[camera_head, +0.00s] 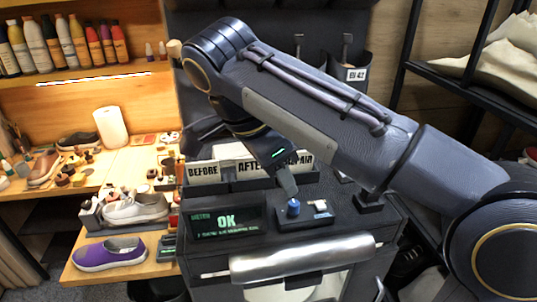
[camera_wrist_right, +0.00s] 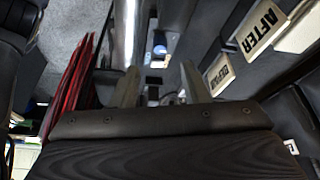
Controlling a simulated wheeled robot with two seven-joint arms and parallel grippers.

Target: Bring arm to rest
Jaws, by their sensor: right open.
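My right arm reaches in from the right in the head view and bends down over the dark console (camera_head: 345,228). Its gripper (camera_head: 287,184) points down just above a small blue knob (camera_head: 293,208) on the console top. In the right wrist view the two fingers of the gripper (camera_wrist_right: 160,82) stand apart with nothing held between them. The blue knob (camera_wrist_right: 160,50) shows beyond the fingertips; whether they touch it is unclear. My left gripper is in neither view.
A metal roller (camera_head: 303,259) crosses the console's front. A black rack (camera_head: 470,85) stands at right.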

